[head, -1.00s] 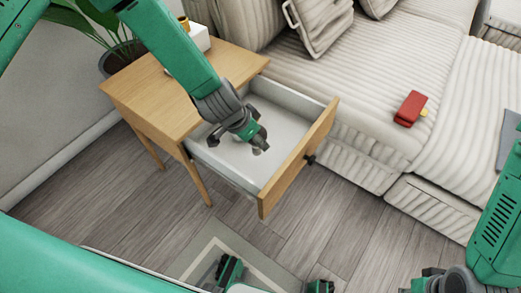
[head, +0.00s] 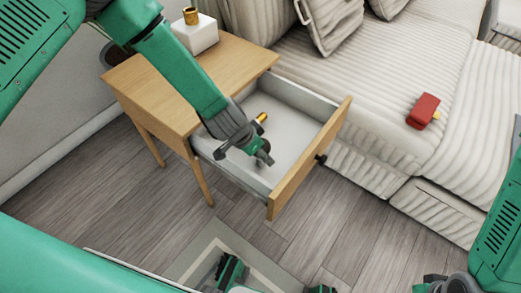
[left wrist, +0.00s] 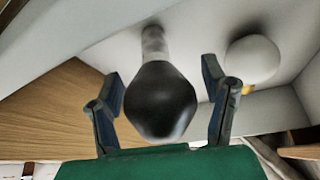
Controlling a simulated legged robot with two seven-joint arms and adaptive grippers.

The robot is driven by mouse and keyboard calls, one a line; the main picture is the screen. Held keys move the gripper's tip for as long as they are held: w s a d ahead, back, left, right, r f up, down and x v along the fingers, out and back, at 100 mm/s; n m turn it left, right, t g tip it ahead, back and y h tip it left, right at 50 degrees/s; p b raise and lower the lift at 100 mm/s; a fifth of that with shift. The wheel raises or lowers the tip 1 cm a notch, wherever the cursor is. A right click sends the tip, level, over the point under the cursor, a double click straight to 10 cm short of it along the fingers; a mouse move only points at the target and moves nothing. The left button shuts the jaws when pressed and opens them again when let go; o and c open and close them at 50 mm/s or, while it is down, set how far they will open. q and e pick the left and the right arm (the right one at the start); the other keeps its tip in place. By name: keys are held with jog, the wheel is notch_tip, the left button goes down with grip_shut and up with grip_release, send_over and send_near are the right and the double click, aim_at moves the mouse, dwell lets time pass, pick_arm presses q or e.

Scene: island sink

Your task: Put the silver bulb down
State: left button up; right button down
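The silver bulb (left wrist: 160,100) looks dark and glossy in the left wrist view, with its paler neck pointing away from me. It lies between the two spread fingers of my left gripper (left wrist: 163,98), with gaps on both sides. In the head view my left gripper (head: 264,157) is low inside the open drawer (head: 297,128); the silver bulb is hidden or too small to make out there. A white bulb with a gold base (left wrist: 252,60) lies beside it in the drawer; its gold base (head: 261,118) shows in the head view.
The drawer belongs to a wooden side table (head: 150,85), which holds a white box (head: 196,36) with a gold item on top. A striped sofa (head: 375,85) stands to the right, with a red object (head: 423,110) on it.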

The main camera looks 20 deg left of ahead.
pick_arm(q)
jog(key=shift+d+r, duration=0.15)
jog(key=shift+d, duration=0.5)
jog(key=shift+d+r, duration=0.2)
jog(key=shift+r, duration=0.05)
jog(key=p+v, duration=0.4)
jog(key=v, duration=0.7)
jog(key=s+a+f+n+g+y, duration=0.1)
jog(key=s+a, duration=0.3)
jog(key=s, duration=0.4)
jog(key=s+a+f+n+g+y, duration=0.1)
jog(key=s+a+f+n, duration=0.2)
jog(key=s, duration=0.5)
jog(key=s+a+f+n+g+y, duration=0.1)
jog(key=s+a, duration=0.3)
jog(key=s, duration=0.4)
jog(key=shift+s+a+f+n, duration=0.35)
jog(key=shift+f+n, duration=0.25)
jog(key=shift+f, duration=0.3)
pick_arm(e)
jog(key=r, duration=0.2)
jog(key=d+r, duration=0.1)
jog(key=r, duration=0.1)
jog(key=shift+a, duration=0.1)
